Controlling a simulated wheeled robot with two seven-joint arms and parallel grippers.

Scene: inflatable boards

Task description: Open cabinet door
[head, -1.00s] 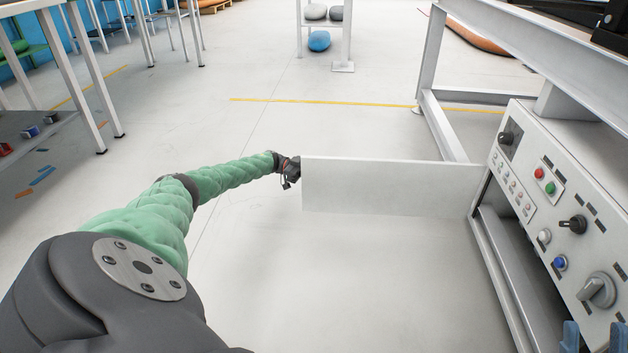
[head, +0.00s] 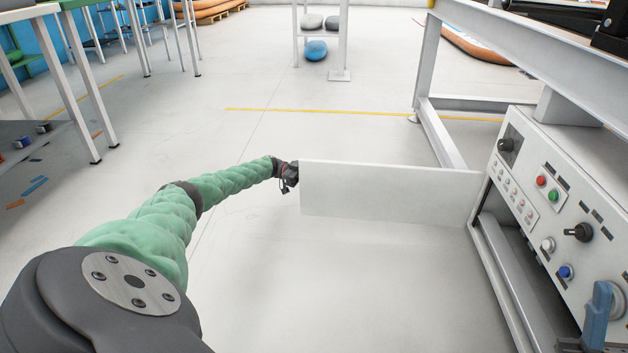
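The white cabinet door (head: 388,192) stands swung out wide from the cabinet, its hinged edge at the cabinet's front on the right. The cabinet (head: 545,215) has a control panel with knobs and buttons, and a dark opening shows below the panel. My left gripper (head: 294,174) is at the free edge of the door, touching or very close to it. Its fingers are small and partly hidden, so I cannot tell whether they are shut on the door. A blue part (head: 599,310), perhaps of my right gripper, shows at the bottom right in front of the panel.
A grey metal frame (head: 432,60) stands behind and above the cabinet. Tables with white legs (head: 72,90) stand at the left. A white stand (head: 343,40) with stones and a blue object (head: 316,50) is at the back. The floor around the door is clear.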

